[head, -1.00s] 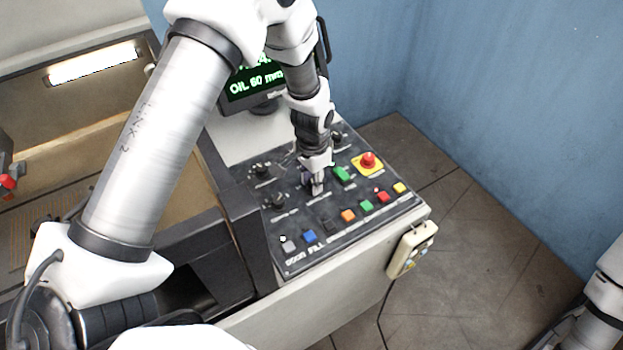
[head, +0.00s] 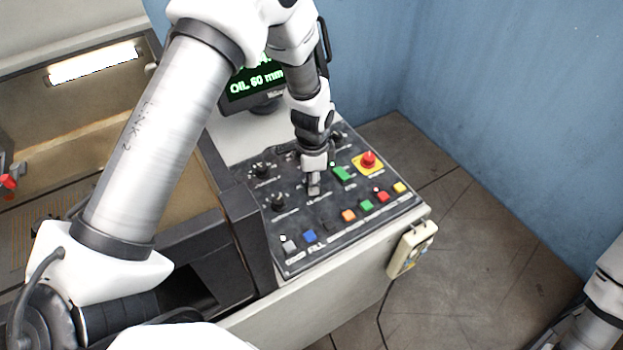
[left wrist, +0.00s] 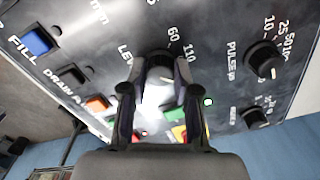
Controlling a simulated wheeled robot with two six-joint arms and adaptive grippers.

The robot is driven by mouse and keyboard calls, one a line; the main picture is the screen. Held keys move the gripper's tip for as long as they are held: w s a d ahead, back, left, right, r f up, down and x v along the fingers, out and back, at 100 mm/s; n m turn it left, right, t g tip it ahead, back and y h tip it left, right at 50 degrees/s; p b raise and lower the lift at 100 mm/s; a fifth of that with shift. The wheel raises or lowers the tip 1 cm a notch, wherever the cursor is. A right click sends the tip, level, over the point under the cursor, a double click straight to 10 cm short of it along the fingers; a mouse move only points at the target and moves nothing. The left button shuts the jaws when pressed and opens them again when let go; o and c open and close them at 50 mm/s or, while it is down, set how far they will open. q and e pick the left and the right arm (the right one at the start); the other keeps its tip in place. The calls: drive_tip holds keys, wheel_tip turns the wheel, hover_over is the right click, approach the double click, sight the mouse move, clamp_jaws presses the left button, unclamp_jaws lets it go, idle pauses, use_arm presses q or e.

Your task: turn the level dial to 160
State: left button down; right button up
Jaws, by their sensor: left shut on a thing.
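The level dial (left wrist: 159,66) is a dark round knob on the black control panel (head: 330,222). In the left wrist view part of its label, "LEV", and the numbers 60 and 110 show beside it. My left gripper (left wrist: 160,84) has one finger on each side of the knob and is shut on it. In the head view the left gripper (head: 314,188) points down at the panel and hides the dial. The dial's pointer setting cannot be read. Part of my right arm shows at the lower right; its gripper is out of view.
Other dark knobs (head: 278,201) sit left of the gripper, and a green switch (head: 343,174) and red emergency button (head: 368,160) sit to its right. Coloured buttons line the panel's front. A screen (head: 257,85) behind reads "OIL 60 mm". A handset (head: 411,250) hangs at the panel's right end.

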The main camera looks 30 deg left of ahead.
use_arm(q)
drive_tip(key=shift+s+f, duration=0.1)
drive_tip(key=shift+f, duration=0.05)
drive_tip(key=c, duration=1.1)
unclamp_jaws()
drive_tip(key=shift+o, duration=1.2)
drive_tip(key=shift+d, duration=0.1)
drive_tip(key=shift+w+d, duration=0.1)
drive_tip(key=shift+w, duration=0.1)
drive_tip(key=shift+r, duration=0.4)
wheel_tip(320, 180, up, 11)
drive_tip(key=shift+r, duration=0.1)
